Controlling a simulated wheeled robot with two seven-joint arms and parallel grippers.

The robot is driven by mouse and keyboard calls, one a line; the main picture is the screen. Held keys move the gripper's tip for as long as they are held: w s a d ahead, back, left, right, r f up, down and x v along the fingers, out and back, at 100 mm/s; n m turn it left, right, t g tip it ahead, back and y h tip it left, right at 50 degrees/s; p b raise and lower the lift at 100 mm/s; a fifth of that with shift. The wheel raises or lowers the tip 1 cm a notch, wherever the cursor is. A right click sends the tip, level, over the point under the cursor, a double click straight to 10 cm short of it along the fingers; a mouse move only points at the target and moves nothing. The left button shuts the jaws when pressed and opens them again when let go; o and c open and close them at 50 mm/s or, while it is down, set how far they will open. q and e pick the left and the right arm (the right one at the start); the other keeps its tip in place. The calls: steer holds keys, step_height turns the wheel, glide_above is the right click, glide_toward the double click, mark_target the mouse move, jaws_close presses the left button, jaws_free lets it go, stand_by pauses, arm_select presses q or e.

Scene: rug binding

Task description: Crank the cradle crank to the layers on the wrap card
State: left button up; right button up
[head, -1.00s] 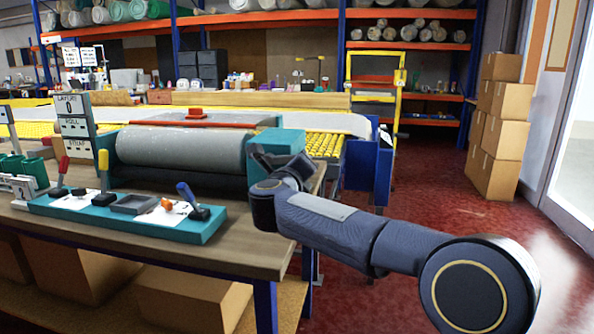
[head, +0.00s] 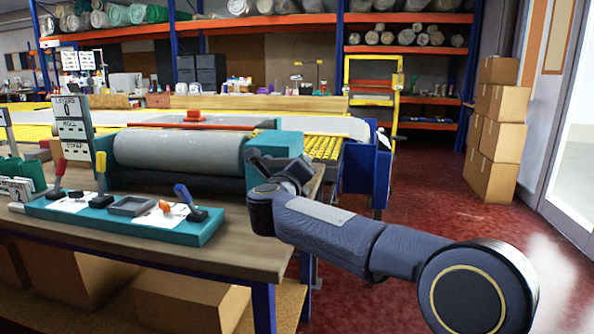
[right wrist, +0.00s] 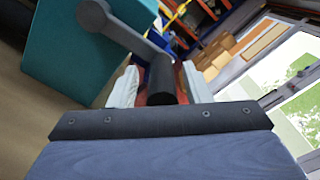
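The cradle (head: 180,152) holds a grey roll on the bench, with a teal housing (head: 275,140) at its right end. In the right wrist view the grey crank arm (right wrist: 128,32) comes off the teal housing (right wrist: 75,50) and ends in a black handle (right wrist: 161,82). My right gripper (right wrist: 160,88) has its pale fingers on either side of this handle; whether they press on it is unclear. In the head view my right arm covers the crank. The sign (head: 70,110) reads LAYERS 0. My left gripper is out of view.
A teal tray (head: 140,225) with levers and a small dark bin lies along the bench front. Red and yellow upright handles stand near it. A yellow roller conveyor (head: 325,147) runs behind the cradle. Cartons (head: 490,140) are stacked at the right; the red floor between is clear.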

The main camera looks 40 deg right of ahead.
steer(key=shift+s+a, duration=0.1)
steer(key=p+v, duration=0.1)
steer(key=v, duration=0.6)
steer(key=shift+s+a, duration=0.15)
steer(key=shift+a, duration=0.1)
stand_by(1.4)
